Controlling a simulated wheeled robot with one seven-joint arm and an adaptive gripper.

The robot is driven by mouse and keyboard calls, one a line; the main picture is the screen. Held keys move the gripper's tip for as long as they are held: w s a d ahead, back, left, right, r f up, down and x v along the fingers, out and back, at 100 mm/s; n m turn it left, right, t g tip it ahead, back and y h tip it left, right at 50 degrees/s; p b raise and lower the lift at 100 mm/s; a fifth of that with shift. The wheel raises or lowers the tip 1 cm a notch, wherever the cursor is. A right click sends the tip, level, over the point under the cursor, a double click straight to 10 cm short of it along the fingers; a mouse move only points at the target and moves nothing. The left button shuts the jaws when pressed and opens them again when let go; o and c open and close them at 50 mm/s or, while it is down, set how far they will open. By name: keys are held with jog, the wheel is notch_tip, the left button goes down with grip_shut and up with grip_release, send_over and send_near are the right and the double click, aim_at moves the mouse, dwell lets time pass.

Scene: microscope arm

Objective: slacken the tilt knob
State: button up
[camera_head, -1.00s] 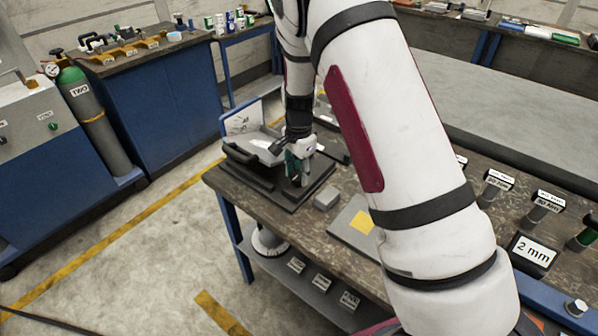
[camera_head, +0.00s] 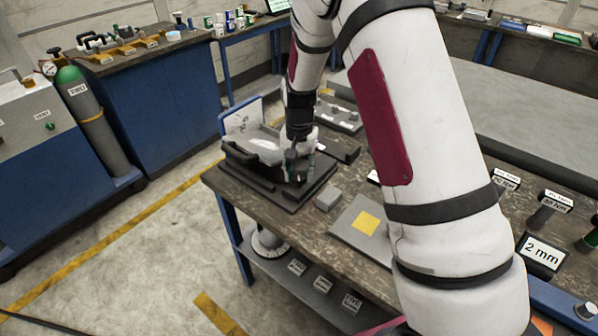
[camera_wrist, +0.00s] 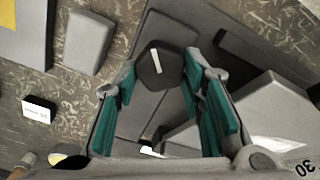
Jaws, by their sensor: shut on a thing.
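The tilt knob (camera_wrist: 159,68) is a dark, faceted knob with a white pointer line on top. In the wrist view it sits between my two teal-padded fingers. My gripper (camera_wrist: 160,76) is shut on it, with a fingertip at each side. The knob stands over a dark grey stepped base (camera_wrist: 166,20). In the head view my gripper (camera_head: 297,172) points down over the dark base plate (camera_head: 291,203) at the bench's far-left corner. The knob itself is hidden there by my fingers.
A light grey block (camera_head: 328,197) and a grey plate with a yellow square (camera_head: 349,238) lie right of the base. Several labelled holders stand along the bench at right.

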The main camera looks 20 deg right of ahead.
aim_at(298, 174)
jog(key=n, duration=0.3)
jog(key=shift+n+b, duration=0.3)
jog(key=shift+n, duration=0.1)
jog(key=shift+a+n, duration=0.1)
jog(key=shift+n, duration=1.9)
jog(key=o, duration=1.1)
jog(key=shift+o, duration=0.2)
notch_tip(298, 174, up, 12)
